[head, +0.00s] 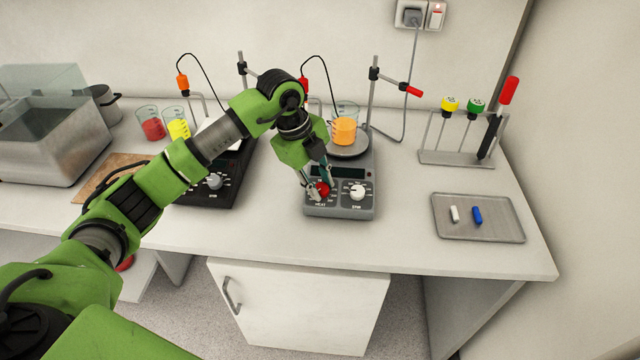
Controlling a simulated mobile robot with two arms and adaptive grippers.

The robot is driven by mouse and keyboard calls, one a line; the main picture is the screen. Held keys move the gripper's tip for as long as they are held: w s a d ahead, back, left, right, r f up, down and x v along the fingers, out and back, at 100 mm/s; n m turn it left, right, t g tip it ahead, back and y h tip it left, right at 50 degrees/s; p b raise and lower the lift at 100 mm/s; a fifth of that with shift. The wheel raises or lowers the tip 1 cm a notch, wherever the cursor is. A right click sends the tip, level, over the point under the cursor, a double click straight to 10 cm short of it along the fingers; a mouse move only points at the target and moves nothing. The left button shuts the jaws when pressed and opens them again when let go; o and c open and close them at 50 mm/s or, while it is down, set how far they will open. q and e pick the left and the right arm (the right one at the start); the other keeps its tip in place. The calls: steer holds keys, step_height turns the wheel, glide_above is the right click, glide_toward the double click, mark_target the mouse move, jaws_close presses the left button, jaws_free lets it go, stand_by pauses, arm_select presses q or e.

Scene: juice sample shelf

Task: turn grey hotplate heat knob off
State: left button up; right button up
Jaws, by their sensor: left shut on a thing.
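The grey hotplate (367,206) stands on the bench right of centre, its control panel facing the front edge. Its red heat knob (322,189) is at the left of the panel, above the word HEAT. A white stir knob (357,192) is to its right. My left gripper (318,190) reaches down over the panel and is shut on the red heat knob. The fingers partly hide the knob, so its pointer setting cannot be read. A beaker of orange liquid (344,131) stands on the hotplate's round plate. My right gripper is not in view.
A black hotplate (214,190) stands to the left, partly behind my arm. A metal tray (490,229) with a white and a blue bar lies to the right. A rack (455,158) stands behind it. The bench front is clear.

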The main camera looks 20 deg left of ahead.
arm_select(q)
steer(key=shift+n, duration=0.3)
steer(key=o, duration=1.1)
steer(key=v, duration=1.2)
steer(key=shift+a, duration=0.1)
